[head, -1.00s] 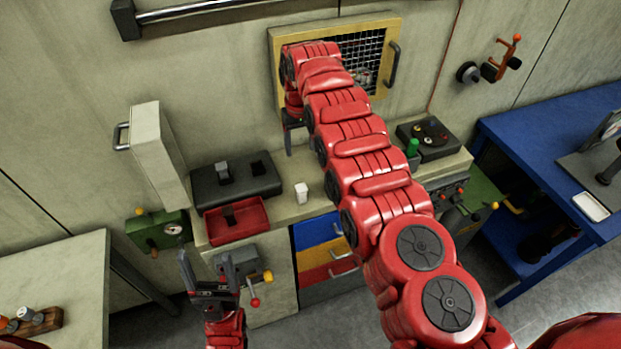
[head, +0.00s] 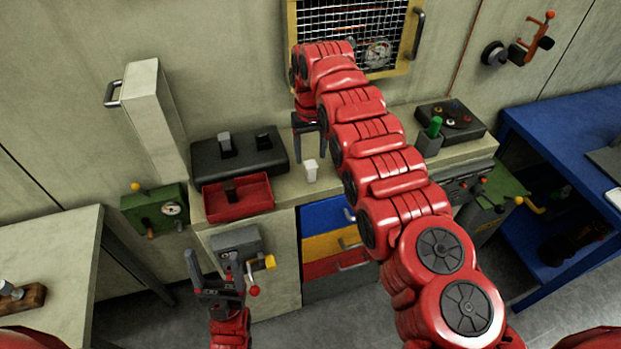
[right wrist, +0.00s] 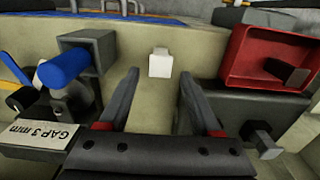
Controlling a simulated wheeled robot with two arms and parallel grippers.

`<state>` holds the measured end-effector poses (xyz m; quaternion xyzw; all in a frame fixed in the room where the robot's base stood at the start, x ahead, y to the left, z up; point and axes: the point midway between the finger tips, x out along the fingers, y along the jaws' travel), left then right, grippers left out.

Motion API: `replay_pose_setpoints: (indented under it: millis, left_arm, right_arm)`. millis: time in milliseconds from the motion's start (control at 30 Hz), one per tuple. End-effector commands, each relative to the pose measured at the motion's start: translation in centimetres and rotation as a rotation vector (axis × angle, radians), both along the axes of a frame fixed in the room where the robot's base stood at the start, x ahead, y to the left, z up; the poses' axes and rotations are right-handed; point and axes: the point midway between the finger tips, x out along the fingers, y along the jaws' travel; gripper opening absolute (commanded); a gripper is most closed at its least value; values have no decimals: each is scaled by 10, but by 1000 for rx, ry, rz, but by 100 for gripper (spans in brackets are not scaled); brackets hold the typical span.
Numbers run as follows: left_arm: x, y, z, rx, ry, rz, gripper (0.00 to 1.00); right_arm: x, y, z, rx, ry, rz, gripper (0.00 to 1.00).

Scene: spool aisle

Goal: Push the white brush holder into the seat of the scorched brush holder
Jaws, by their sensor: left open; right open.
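The white brush holder (head: 311,171) stands upright on the bench top, right of the red tray. It also shows in the right wrist view (right wrist: 160,64), ahead of the fingertips and between their lines. My right gripper (head: 308,128) is open and empty, pointing down just behind and above it. A dark piece (head: 230,189), apparently the scorched brush holder, lies in the red tray (head: 262,205). The black block (head: 205,170) behind the tray carries a grey upright piece (head: 226,145) and a dark feature (head: 264,141), unclear whether seat or part. My left gripper (head: 216,275) is open and empty before the bench.
A mesh window (head: 392,68) is behind. The bench right of the tray is mostly clear.

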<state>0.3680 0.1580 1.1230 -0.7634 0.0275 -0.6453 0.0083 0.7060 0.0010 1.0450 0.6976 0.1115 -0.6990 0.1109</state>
Motion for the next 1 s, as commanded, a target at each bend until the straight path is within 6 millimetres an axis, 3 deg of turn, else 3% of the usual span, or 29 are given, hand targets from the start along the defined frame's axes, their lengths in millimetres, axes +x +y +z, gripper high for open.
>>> replay_pose_setpoints:
  millis: [167, 400, 533, 767, 867, 1000]
  left_arm:
    - [0, 0, 7, 0, 0, 0, 74]
    - [0, 0, 28, 0, 0, 0, 74]
    - [0, 0, 29, 0, 0, 0, 74]
    - [0, 0, 28, 0, 0, 0, 74]
    - [0, 0, 28, 0, 0, 0, 74]
    - [0, 0, 28, 0, 0, 0, 74]
  right_arm:
    - [1, -1, -3, -1, -3, -3, 65]
    - [-4, 0, -25, 0, 1, -2, 65]
    - [-5, 0, -46, -4, 5, -2, 65]
    - [-3, 0, -51, -1, -3, -2, 65]
    - [-3, 0, -51, -1, -3, -2, 52]
    - [-3, 0, -51, -2, -2, -2, 27]
